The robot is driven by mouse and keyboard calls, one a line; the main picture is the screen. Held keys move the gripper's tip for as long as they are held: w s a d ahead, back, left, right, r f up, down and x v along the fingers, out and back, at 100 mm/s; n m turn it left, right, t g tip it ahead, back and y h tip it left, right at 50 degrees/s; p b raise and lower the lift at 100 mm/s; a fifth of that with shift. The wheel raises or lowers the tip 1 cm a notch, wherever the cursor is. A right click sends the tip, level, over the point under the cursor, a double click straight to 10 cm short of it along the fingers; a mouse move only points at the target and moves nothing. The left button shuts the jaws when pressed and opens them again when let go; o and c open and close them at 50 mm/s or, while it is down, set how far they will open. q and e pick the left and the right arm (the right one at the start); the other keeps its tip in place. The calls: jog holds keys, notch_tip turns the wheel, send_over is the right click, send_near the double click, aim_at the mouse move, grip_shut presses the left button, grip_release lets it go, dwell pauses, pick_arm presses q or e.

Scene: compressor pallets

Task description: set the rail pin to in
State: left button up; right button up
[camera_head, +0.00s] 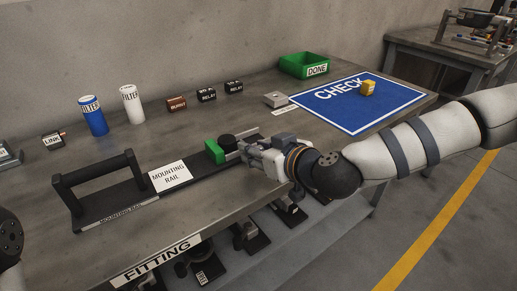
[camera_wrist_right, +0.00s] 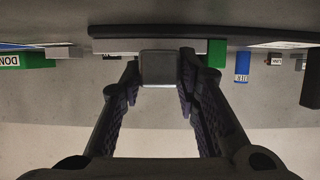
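The mounting rail (camera_head: 115,208) lies along the bench's front side, with a black handle frame at its left end. A green block (camera_head: 214,151) and a black round part (camera_head: 227,141) stand near its right end. My right gripper (camera_head: 248,150) is at that end, beside these parts. In the right wrist view, its fingers (camera_wrist_right: 160,75) stand on either side of a grey block (camera_wrist_right: 158,68), possibly the rail pin. I cannot tell whether they touch it. The green block (camera_wrist_right: 216,54) shows just to the right. The pin's position is not clear. My left gripper is out of view.
Behind the rail stand a blue filter (camera_head: 94,118), a white filter (camera_head: 132,105) and several small labelled blocks. A blue CHECK mat (camera_head: 350,110) holds a yellow block (camera_head: 367,88). A green DONE bin (camera_head: 303,67) is at the back. Parts sit on a lower shelf.

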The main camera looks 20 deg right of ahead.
jog(key=shift+o, duration=1.2)
jog(key=v, duration=0.7)
jog(key=shift+s+d+r, duration=0.1)
jog(key=shift+s, duration=0.15)
